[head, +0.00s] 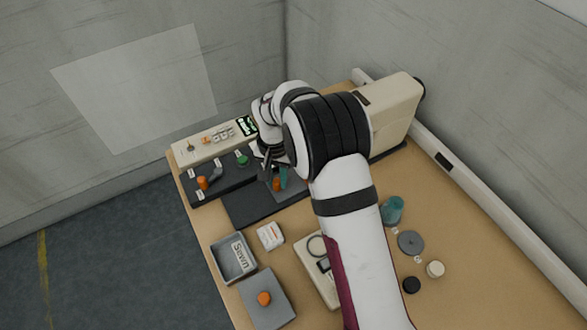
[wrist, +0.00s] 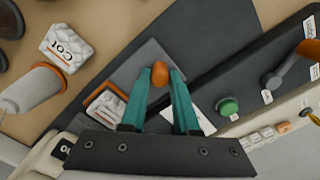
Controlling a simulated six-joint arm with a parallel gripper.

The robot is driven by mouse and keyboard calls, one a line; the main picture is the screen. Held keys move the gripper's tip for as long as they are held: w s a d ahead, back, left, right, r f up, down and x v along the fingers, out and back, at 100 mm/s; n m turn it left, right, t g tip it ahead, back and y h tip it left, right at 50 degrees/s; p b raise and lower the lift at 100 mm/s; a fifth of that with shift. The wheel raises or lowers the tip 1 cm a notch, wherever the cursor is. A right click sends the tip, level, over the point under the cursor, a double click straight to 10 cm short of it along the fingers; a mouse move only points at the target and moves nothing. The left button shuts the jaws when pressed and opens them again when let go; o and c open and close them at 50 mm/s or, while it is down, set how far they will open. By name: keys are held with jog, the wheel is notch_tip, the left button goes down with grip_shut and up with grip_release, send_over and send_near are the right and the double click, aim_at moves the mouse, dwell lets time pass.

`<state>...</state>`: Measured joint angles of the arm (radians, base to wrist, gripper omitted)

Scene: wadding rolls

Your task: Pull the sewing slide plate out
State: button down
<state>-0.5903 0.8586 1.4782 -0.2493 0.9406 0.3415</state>
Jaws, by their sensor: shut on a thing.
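The slide plate (wrist: 140,62) is a flat grey plate with a small orange knob (wrist: 160,73) on top. In the wrist view it lies on the dark machine bed (wrist: 215,38). My gripper (wrist: 161,77) has its two teal fingers closed around the knob, one on each side. In the head view the knob (head: 277,184) shows just below my gripper (head: 280,177), and my arm hides part of the plate and the machine's right part. The sewing machine (head: 392,112) is cream-coloured, with a control panel (head: 217,136) along its back left.
A green button (head: 242,160) and an orange-tipped lever (head: 203,183) stand left of my gripper. In front are a grey tray (head: 233,260), a white labelled block (head: 270,235) and a grey plate with its own orange knob (head: 268,313). Spools and discs (head: 410,242) lie right of my arm.

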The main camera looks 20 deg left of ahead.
jog(key=s+a, duration=0.5)
jog(key=a, duration=0.1)
jog(key=shift+s, duration=0.4)
jog(key=c, duration=0.7)
grip_release()
jog(key=shift+d, duration=0.1)
jog(key=shift+o, duration=0.2)
notch_tip(320, 180, up, 16)
jog(key=shift+f, duration=0.1)
